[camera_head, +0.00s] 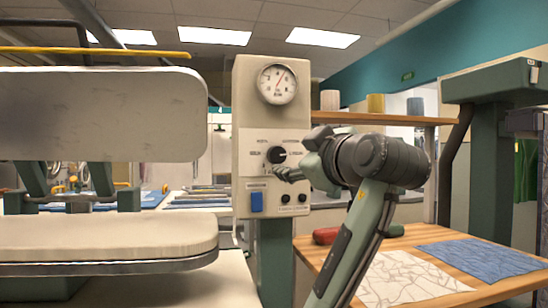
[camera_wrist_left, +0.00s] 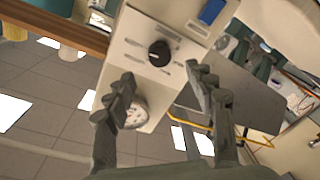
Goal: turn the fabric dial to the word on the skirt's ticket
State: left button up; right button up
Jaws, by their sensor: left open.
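The fabric dial is a round black knob (camera_head: 276,155) on the cream control panel (camera_head: 246,110), with small printed words around it too small to read. In the left wrist view the knob (camera_wrist_left: 159,53) lies ahead of my fingers, with the panel turned nearly upside down. My left gripper (camera_head: 300,155) is just right of the knob in the head view and partly covers the panel's right side. In the wrist view its two fingers (camera_wrist_left: 165,88) are spread, with nothing between them, apart from the knob. I cannot make out the skirt's ticket. My right gripper is not in view.
A press with padded plates (camera_head: 100,240) stands left. A wooden table (camera_head: 400,240) with white patterned cloth (camera_head: 405,280) and blue cloth (camera_head: 480,262) is right.

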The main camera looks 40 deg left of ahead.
aim_at(279, 156)
pick_arm(q)
jog(key=x, duration=0.7)
jog(key=shift+r+p, duration=0.1)
jog(key=shift+p, duration=0.25)
jog(key=shift+w+a, duration=0.25)
jog(key=shift+a, duration=0.2)
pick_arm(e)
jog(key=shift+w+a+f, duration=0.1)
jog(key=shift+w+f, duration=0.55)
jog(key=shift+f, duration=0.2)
pick_arm(q)
jog(key=c, duration=1)
jog(key=shift+c, duration=0.8)
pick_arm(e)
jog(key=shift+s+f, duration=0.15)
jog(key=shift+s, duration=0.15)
